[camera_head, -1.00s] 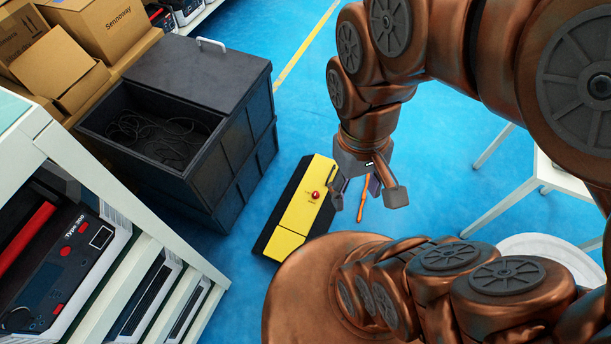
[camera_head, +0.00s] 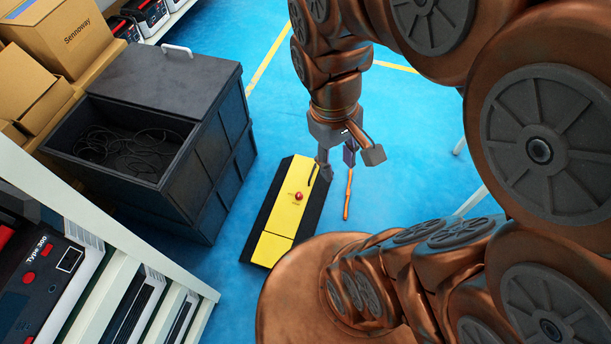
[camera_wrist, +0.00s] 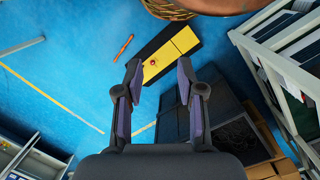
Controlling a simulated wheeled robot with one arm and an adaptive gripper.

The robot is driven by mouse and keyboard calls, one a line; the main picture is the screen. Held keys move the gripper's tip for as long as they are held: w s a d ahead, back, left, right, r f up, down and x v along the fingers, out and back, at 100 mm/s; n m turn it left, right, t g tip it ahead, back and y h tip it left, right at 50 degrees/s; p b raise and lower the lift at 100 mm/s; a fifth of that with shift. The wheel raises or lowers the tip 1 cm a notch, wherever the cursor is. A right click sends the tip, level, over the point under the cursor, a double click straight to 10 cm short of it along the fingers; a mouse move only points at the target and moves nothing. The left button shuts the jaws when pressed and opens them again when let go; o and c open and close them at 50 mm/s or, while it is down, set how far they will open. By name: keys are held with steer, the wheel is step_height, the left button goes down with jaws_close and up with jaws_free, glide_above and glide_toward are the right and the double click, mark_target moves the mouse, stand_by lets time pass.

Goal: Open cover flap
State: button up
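A yellow and black box (camera_head: 285,217) lies on the blue floor. Its yellow top has a red button (camera_head: 298,196), a dark slot or handle near the far end, and a seam across the near part; I cannot tell for sure which panel is the cover flap. The yellow panels look closed. The box also shows in the wrist view (camera_wrist: 168,55), ahead of my fingertips. My gripper (camera_head: 348,158) is open and empty, above the far right end of the box; it also shows in the wrist view (camera_wrist: 158,72). It appears apart from the box.
A thin orange stick-like thing (camera_head: 348,194) lies on the floor right of the box. A dark bin (camera_head: 205,165) with cables inside stands to the left. A white rack (camera_head: 110,245) with devices is at the near left, cardboard boxes (camera_head: 62,40) behind. Blue floor is clear beyond the box.

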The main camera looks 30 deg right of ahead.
steer(key=w+d+f+n+h+b, duration=0.2)
steer(key=w+d+f+n+b, duration=0.2)
steer(key=w+d+f+b, duration=0.55)
steer(key=w+d+f+n+h+b, duration=0.2)
steer(key=w+d+f+n+b, duration=0.3)
steer(key=w+f, duration=0.6)
steer(key=w+d+f+n+h+b, duration=0.1)
steer(key=w+d+f+n+b, duration=0.2)
steer(key=w+d+f+b, duration=0.7)
steer(key=w+a+f+n+t+b, duration=0.1)
steer(key=w+f+n+b, duration=0.3)
steer(key=f, duration=1.3)
steer(key=w+a+f+n+t+b, duration=0.1)
steer(key=w+a+f+n+b, duration=0.2)
steer(key=f+b, duration=0.6)
steer(key=w+a+f+n+t+y+b, duration=0.1)
steer(key=w+f+n+b, duration=0.4)
steer(key=f, duration=1.9)
steer(key=shift+w+a+f+n+b, duration=0.1)
steer(key=shift+a+f+n+b, duration=0.15)
steer(key=shift+n+b, duration=0.4)
steer(key=shift+w+a+f+n+b, duration=0.1)
steer(key=shift+a+n+b, duration=0.2)
steer(key=shift+n+b, duration=0.3)
steer(key=shift+s, duration=0.1)
jaws_close()
